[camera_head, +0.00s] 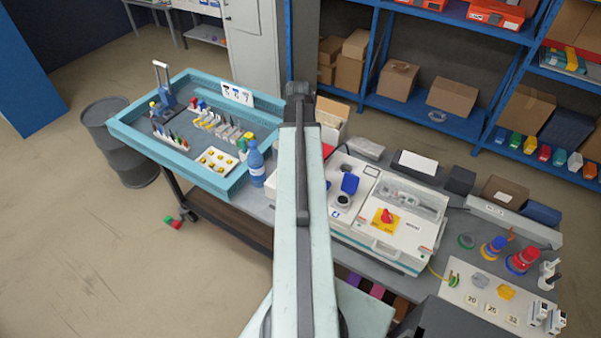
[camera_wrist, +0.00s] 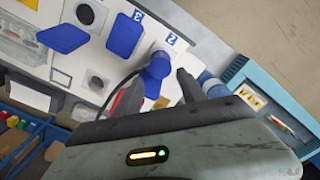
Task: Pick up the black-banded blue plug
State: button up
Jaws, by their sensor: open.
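A blue plug (camera_wrist: 157,66) shows in the wrist view, close to the white panel and beside a label that looks like a "2". A dark cable runs near it toward the lower left. I cannot make out a black band on it. My gripper (camera_wrist: 157,92) is open, with one dark finger to the left and one to the right of the blue plug. Contact cannot be made out, and nothing is clearly held. In the head view my arm covers the middle, and the plug is hidden there.
Open blue socket lids (camera_wrist: 124,36) and a round grey socket (camera_wrist: 97,84) lie left of the plug. In the head view, a white box with a red switch (camera_head: 387,216) stands right of my arm. A teal-rimmed tray (camera_head: 122,125) and a blue bottle (camera_head: 256,166) stand left.

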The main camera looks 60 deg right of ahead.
notch_tip(320, 180, down, 8)
jog(key=b, duration=0.6)
jog(key=shift+a+r+b, duration=0.1)
jog(key=shift+r+b, duration=0.15)
jog(key=shift+b, duration=0.1)
jog(key=shift+r, duration=0.15)
grip_shut()
